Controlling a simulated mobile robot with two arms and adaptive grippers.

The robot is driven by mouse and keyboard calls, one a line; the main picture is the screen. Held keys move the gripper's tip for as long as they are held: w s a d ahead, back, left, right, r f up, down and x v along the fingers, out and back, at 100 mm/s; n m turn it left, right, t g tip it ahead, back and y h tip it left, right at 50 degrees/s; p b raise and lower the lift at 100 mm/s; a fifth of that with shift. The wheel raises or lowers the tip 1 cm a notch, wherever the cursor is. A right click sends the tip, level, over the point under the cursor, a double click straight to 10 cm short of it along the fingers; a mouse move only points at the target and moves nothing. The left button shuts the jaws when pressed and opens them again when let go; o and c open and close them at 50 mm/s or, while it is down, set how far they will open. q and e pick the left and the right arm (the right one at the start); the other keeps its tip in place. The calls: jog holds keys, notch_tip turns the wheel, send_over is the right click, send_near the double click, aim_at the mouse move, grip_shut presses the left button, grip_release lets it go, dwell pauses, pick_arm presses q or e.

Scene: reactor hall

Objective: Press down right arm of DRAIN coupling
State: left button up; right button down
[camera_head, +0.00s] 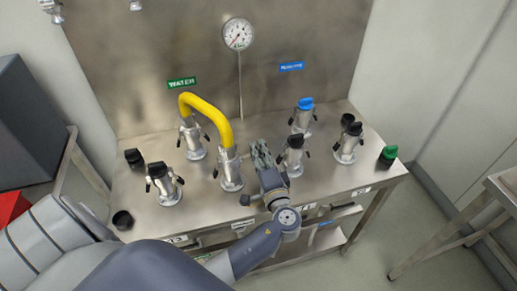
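Several metal couplings with side arms stand on the steel bench. I cannot read which one is the DRAIN coupling. One black-capped coupling (164,186) is at the front left. My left gripper (260,150) reaches over the middle of the bench, between the yellow hose's front coupling (230,170) and a black-capped coupling (292,158). Its fingers look close together, but their opening is unclear. I cannot tell whether it touches a coupling arm. My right gripper is not in view.
A blue-capped coupling (302,118) and another black-capped coupling (348,144) stand to the right. A green cap (388,155) and black caps (123,219) lie on the bench (330,180). A gauge (238,34) is on the back panel. A side table (505,190) is at right.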

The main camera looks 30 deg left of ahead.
pick_arm(q)
jog(key=shift+w+a, duration=0.2)
jog(key=shift+a, duration=0.05)
grip_shut()
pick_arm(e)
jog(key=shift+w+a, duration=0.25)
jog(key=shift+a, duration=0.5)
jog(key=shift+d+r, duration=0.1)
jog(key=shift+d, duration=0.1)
